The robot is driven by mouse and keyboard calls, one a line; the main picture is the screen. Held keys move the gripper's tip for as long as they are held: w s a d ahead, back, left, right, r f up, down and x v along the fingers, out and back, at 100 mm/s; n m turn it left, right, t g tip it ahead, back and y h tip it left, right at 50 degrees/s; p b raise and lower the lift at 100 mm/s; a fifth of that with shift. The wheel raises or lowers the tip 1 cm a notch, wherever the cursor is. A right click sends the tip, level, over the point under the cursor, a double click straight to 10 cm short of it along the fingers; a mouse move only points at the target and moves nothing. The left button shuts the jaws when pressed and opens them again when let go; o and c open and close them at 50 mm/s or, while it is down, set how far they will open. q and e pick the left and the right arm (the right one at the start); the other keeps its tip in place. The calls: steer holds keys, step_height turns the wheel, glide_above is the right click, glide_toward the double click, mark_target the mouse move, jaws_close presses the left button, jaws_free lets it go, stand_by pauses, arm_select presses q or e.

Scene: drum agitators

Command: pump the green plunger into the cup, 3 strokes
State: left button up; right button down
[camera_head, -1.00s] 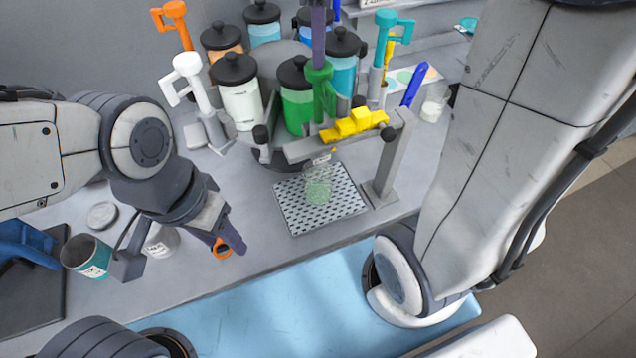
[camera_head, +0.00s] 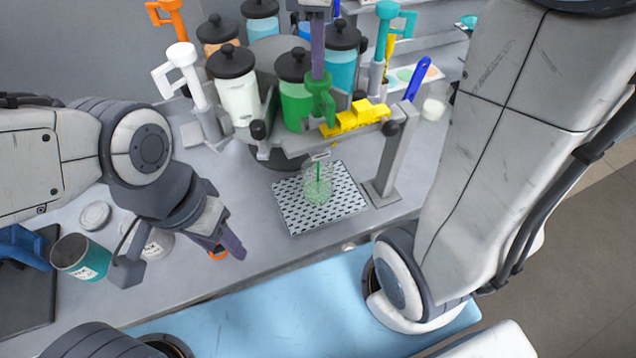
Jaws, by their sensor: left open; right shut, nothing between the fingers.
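The green plunger (camera_head: 320,97) stands in front of the green canister (camera_head: 296,104) on the rotating stand. My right gripper (camera_head: 318,68) comes down from above, shut and empty, with its purple fingertips against the top of the green plunger. A clear cup (camera_head: 317,190) stands upright on the perforated tray (camera_head: 345,203) below. It has pale green liquid in it, and a thin green stream shows in the cup. My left gripper (camera_head: 228,243) is open and empty over the table at left, apart from the cup; its fingers partly overlap an orange ring (camera_head: 217,254).
White (camera_head: 183,62), orange (camera_head: 165,13) and teal (camera_head: 390,22) plungers surround the stand. A yellow block (camera_head: 355,118) sits on the bar beside a grey post (camera_head: 392,160).

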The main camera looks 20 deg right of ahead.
steer(key=shift+f, duration=0.4)
step_height(320, 180, up, 6)
steer(key=p, duration=0.6)
steer(key=shift+r, duration=0.15)
stand_by(0.6)
